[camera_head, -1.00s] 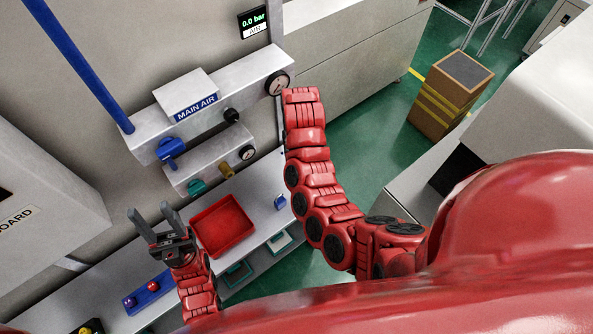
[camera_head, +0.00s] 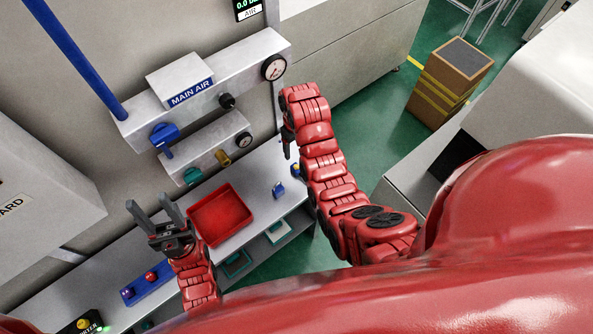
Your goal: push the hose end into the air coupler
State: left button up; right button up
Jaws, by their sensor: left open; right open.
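A brass fitting (camera_head: 222,157), which may be the air coupler, sits on the lower grey air block (camera_head: 205,150), between a green knob (camera_head: 193,176) and a small gauge (camera_head: 244,139). I cannot make out a hose end for certain; a small blue piece (camera_head: 279,189) lies on the bench right of the tray. My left gripper (camera_head: 153,212) is open and empty, fingers pointing up, left of the red tray and below the air block. My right gripper (camera_head: 287,143) is to the right of the air block, mostly hidden behind my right arm; only a dark finger shows.
The upper MAIN AIR block (camera_head: 250,55) carries a blue valve handle (camera_head: 164,134) and a gauge (camera_head: 274,67). A red tray (camera_head: 221,216) lies on the grey bench. A blue button strip (camera_head: 148,286) is at the lower left. A cardboard box (camera_head: 440,85) stands on the floor.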

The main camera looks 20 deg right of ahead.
notch_tip(320, 180, down, 8)
jog(key=b, duration=0.7)
notch_tip(320, 180, down, 3)
jog(key=p, duration=0.2)
jog(key=shift+f+p, duration=0.2)
jog(key=shift+p, duration=0.1)
jog(key=shift+f, duration=0.8)
grip_shut()
